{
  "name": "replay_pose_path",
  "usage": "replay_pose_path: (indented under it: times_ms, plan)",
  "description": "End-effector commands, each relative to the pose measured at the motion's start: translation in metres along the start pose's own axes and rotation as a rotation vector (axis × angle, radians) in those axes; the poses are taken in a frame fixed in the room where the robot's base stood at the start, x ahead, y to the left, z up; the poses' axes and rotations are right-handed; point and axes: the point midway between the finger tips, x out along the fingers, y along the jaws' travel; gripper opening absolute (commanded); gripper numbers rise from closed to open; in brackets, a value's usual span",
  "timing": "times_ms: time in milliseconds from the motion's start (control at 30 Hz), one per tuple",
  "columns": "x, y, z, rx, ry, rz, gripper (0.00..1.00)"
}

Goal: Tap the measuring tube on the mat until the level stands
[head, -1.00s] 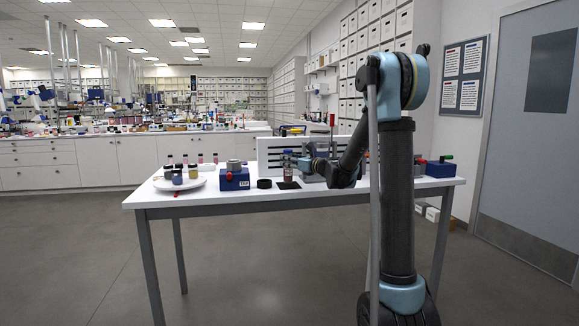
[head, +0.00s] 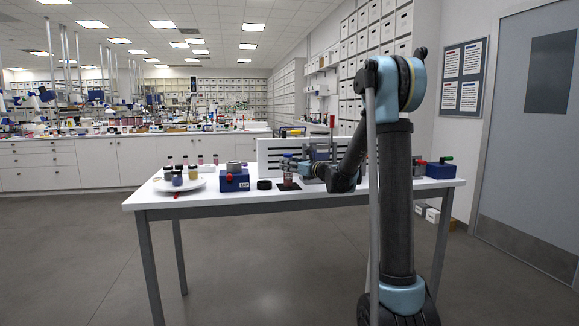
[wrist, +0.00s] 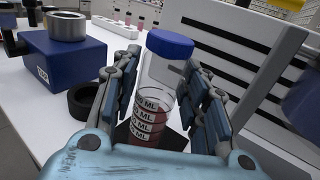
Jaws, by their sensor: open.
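The measuring tube (wrist: 157,80) is clear, with a blue cap (wrist: 170,43), black level marks and reddish powder in its lower part. It stands about upright between the spread fingers of my gripper (wrist: 162,85), which is open around it. Its foot is hidden by my gripper in the wrist view. In the head view the tube (head: 287,173) is small and stands over the black mat (head: 288,187). The mat also shows behind the tube in the wrist view (wrist: 180,146). The powder's surface is too small to read well.
A blue block marked TAP (wrist: 62,62) with a grey metal cylinder on it stands left of the tube. A black ring (wrist: 84,100) lies between them. A slotted white panel (head: 275,152) stands behind. A white plate (head: 180,185) with several jars is at the far left.

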Motion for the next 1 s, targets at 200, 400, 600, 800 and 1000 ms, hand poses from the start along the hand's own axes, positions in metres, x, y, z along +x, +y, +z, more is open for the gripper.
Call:
replay_pose_path:
  times_ms: [200,400,600,800,1000]
  plan:
    - [0.0,0.0,0.0,0.0,0.0,0.0,0.16]
    - [0.0,0.0,0.001,0.0,0.0,0.0,0.07]
    - [0.0,0.0,0.011,0.0,0.0,0.0,0.07]
    - [0.0,0.0,0.012,0.0,0.0,0.0,0.07]
    - [0.0,0.0,0.012,0.0,0.0,0.0,0.41]
